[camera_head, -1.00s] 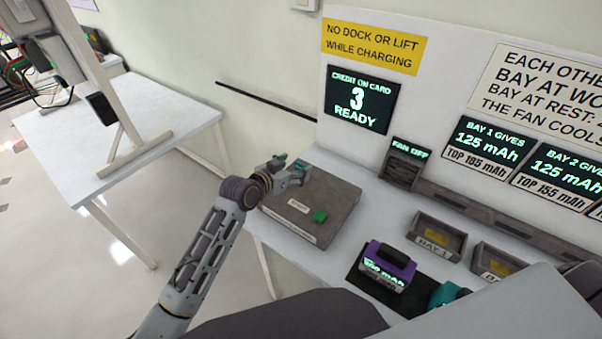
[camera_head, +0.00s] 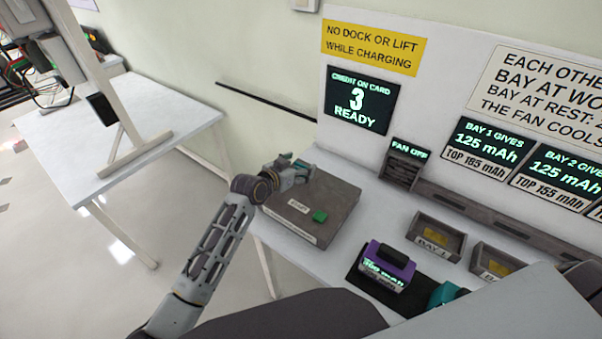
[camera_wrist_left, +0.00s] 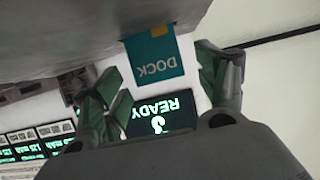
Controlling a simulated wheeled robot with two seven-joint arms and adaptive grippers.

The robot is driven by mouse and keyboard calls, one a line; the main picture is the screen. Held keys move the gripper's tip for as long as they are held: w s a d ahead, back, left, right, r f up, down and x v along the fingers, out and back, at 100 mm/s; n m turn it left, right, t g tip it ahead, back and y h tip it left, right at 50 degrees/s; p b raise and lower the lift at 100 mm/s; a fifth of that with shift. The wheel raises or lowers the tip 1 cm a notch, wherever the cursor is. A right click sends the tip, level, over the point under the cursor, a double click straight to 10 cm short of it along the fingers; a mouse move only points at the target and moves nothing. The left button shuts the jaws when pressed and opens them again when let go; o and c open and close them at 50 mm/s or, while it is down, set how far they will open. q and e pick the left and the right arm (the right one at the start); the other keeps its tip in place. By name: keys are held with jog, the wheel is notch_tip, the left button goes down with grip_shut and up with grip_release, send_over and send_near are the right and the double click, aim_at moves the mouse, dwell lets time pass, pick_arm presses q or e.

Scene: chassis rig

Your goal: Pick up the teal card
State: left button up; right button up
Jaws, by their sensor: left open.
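The teal card (camera_wrist_left: 155,62), marked DOCK with a small orange patch, shows in the left wrist view. It juts from the edge of a grey surface and lies between my open left fingers (camera_wrist_left: 163,75), with gaps to both sides in the picture. In the head view my left gripper (camera_head: 299,170) is at the far left part of the grey-brown box (camera_head: 335,212). The card is hard to tell from the gripper's green finger pads there. My right gripper cannot be made out.
The box has a START label and a green button (camera_head: 319,216). A purple battery (camera_head: 388,267) sits on a dark pad, beside a teal object (camera_head: 446,294). Bay trays (camera_head: 437,238) stand to the right. A panel with a credit screen (camera_head: 361,100) rises behind.

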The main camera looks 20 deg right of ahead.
pick_arm(q)
jog(key=shift+x, duration=0.8)
jog(key=c, duration=0.9)
